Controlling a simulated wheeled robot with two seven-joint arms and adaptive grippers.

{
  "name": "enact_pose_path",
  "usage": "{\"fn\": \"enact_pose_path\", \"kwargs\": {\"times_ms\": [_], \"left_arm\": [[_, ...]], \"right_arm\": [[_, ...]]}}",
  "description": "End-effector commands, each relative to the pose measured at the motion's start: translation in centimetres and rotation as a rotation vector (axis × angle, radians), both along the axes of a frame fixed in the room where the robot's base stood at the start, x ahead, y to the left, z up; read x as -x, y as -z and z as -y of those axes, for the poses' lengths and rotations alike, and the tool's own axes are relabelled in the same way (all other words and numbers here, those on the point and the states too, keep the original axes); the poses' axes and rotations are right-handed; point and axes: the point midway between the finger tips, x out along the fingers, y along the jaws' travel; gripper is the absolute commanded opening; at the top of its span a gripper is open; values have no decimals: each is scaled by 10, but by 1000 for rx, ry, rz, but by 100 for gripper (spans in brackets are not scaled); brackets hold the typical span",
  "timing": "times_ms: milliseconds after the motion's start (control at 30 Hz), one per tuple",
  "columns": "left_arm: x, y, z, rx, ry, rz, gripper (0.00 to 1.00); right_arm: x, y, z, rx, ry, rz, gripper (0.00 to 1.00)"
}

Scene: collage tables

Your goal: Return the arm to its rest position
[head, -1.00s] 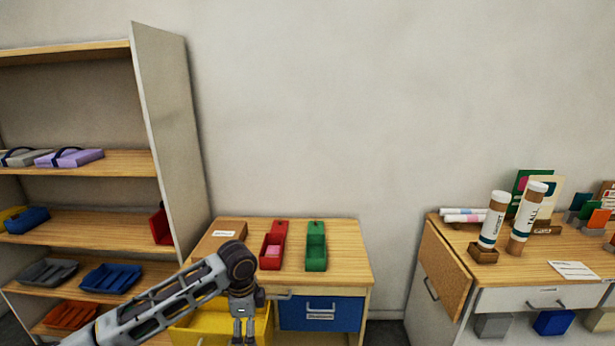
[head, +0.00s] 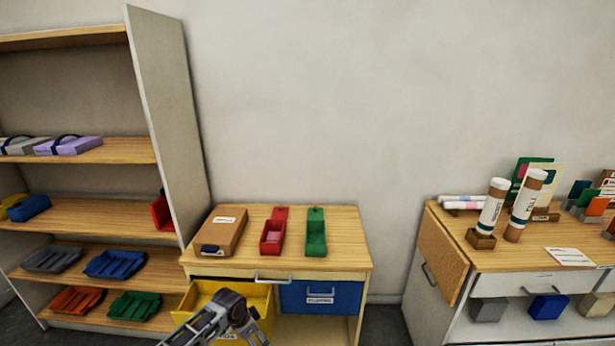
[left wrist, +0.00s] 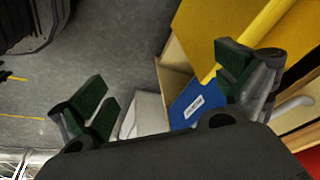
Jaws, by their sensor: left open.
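My left arm (head: 222,318) shows at the bottom of the head view, low in front of the yellow bin (head: 197,295) of the small wooden table. Its gripper is below the frame edge there. In the left wrist view my left gripper (left wrist: 168,92) is open, its two dark green pads wide apart with nothing between them. Beyond the fingers are the grey floor, the yellow bin (left wrist: 225,28) and a blue bin with a white label (left wrist: 182,112). My right gripper is in neither view.
A shelf unit (head: 170,130) stands left; another table (head: 515,252) with upright tubes stands right. Floor shows between the tables.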

Motion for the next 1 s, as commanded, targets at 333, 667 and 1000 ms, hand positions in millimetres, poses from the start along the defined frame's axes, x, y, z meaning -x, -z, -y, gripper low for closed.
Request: {"fn": "enact_pose_path", "kwargs": {"times_ms": [333, 667, 1000], "left_arm": [[48, 123, -36, 19, -241, -7, 100], [137, 230, -68, 2, -422, -31, 100], [259, 314, -89, -25, -551, -74, 100]], "right_arm": [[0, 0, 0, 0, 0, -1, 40], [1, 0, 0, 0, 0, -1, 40], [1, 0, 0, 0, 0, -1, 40]]}}
